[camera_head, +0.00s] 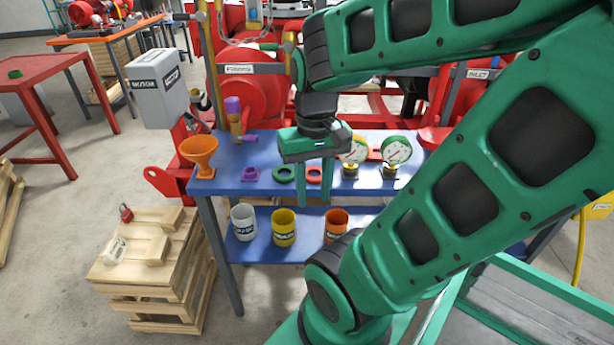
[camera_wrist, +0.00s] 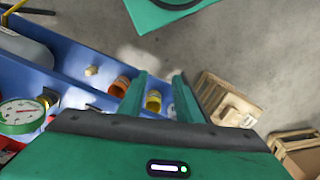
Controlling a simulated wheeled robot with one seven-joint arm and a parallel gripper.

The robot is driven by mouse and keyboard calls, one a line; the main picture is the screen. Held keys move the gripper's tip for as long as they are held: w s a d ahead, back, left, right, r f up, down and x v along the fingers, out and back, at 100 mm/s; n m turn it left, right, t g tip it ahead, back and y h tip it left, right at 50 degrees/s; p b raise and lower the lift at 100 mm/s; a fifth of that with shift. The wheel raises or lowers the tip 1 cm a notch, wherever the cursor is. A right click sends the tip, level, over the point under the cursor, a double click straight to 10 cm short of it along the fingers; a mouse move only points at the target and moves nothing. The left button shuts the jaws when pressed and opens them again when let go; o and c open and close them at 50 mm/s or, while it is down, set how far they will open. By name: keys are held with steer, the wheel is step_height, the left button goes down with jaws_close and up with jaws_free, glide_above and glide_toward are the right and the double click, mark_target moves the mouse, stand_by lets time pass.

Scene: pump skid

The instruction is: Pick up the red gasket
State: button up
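The red gasket (camera_head: 314,174) is a small flat ring on the upper shelf of the blue table, right of a green gasket (camera_head: 284,174). My gripper (camera_head: 314,203) points down in front of the shelf's front edge, and its two green fingers appear either side of the red gasket in the head view. The fingers are apart with nothing held between them. In the wrist view my gripper (camera_wrist: 160,74) also shows open, above the lower shelf's cups. I cannot make out the red gasket in the wrist view.
Two pressure gauges (camera_head: 397,152) stand right of the gaskets. A purple part (camera_head: 250,174) and an orange funnel (camera_head: 199,153) stand left. The blue table (camera_head: 222,186) has cups below, including a yellow one (camera_head: 284,228). A wooden crate (camera_head: 165,285) stands front left.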

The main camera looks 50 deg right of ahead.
steer(key=o, duration=0.5)
steer(key=shift+s+r, duration=0.15)
steer(key=shift+s, duration=0.1)
steer(key=o, duration=0.5)
steer(key=shift+s+d+r+m, duration=0.1)
steer(key=shift+s+r+m, duration=0.15)
steer(key=shift+s+m, duration=0.05)
steer(key=shift+o, duration=0.9)
steer(key=shift+w+r+m, duration=0.15)
steer(key=shift+w+m, duration=0.2)
steer(key=shift+m, duration=0.15)
steer(key=m, duration=2.6)
glide_above(314, 173)
steer(key=f, duration=0.5)
steer(key=shift+w+a, duration=0.15)
steer(key=shift+a, duration=0.05)
steer(key=shift+d+f, duration=0.2)
steer(key=shift+f, duration=2.5)
